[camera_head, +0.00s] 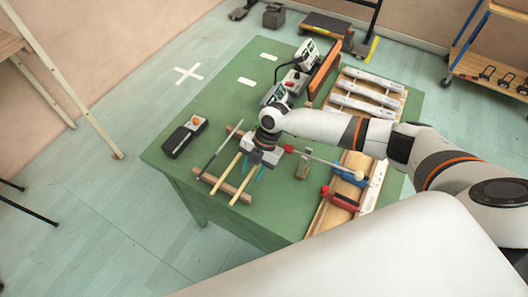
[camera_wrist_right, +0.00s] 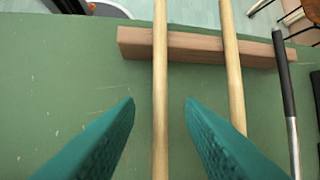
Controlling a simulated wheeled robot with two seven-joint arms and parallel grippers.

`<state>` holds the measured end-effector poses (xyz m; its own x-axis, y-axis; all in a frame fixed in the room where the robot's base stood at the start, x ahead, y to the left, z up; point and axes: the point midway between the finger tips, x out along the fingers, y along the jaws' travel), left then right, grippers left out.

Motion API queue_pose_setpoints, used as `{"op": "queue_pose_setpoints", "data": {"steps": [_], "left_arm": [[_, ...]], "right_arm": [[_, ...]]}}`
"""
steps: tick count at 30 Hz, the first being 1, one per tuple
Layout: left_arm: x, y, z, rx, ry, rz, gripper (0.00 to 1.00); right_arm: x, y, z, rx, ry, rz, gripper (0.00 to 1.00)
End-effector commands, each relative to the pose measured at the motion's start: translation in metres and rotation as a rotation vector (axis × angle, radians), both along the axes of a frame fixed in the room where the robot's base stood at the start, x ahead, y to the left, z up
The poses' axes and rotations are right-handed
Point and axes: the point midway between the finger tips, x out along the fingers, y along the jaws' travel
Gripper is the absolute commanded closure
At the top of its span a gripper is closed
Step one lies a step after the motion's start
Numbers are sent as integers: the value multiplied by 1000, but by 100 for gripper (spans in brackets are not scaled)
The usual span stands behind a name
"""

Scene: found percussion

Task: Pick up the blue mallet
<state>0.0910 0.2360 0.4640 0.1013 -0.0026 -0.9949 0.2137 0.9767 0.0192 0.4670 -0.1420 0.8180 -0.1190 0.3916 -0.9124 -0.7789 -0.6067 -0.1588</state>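Two plain wooden mallet sticks lie across a wooden rest bar (camera_head: 218,184) on the green table; the bar also shows in the wrist view (camera_wrist_right: 195,47). My right gripper (camera_head: 253,169) is over them, with its teal fingers apart. In the wrist view one stick (camera_wrist_right: 160,75) runs between the open fingers (camera_wrist_right: 159,105), untouched. The second stick (camera_wrist_right: 232,60) passes to the right, partly behind the right finger. The heads of both sticks are hidden or out of frame, so I cannot tell which one is blue. My left gripper is not in view.
A dark-gripped metal stick (camera_head: 221,150) lies beside the wooden ones. A black box with an orange knob (camera_head: 184,137) stands to the left. A tray (camera_head: 330,214) with red and blue items is right. A rack of metal bars (camera_head: 366,90) sits behind.

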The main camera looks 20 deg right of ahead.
Motion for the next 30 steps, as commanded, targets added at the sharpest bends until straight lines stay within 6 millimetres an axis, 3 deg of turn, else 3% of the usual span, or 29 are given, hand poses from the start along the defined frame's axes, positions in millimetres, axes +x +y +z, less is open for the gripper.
{"op": "queue_pose_setpoints", "data": {"steps": [2,9,20,23,30], "left_arm": [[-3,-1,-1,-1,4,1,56],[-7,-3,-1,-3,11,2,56],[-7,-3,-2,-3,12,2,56],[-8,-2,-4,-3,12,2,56],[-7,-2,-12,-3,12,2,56]], "right_arm": [[0,0,0,0,0,0,65],[0,0,0,1,1,0,100],[0,0,4,2,-1,0,100],[1,0,15,3,-2,1,100],[1,0,63,2,-5,3,100]]}}
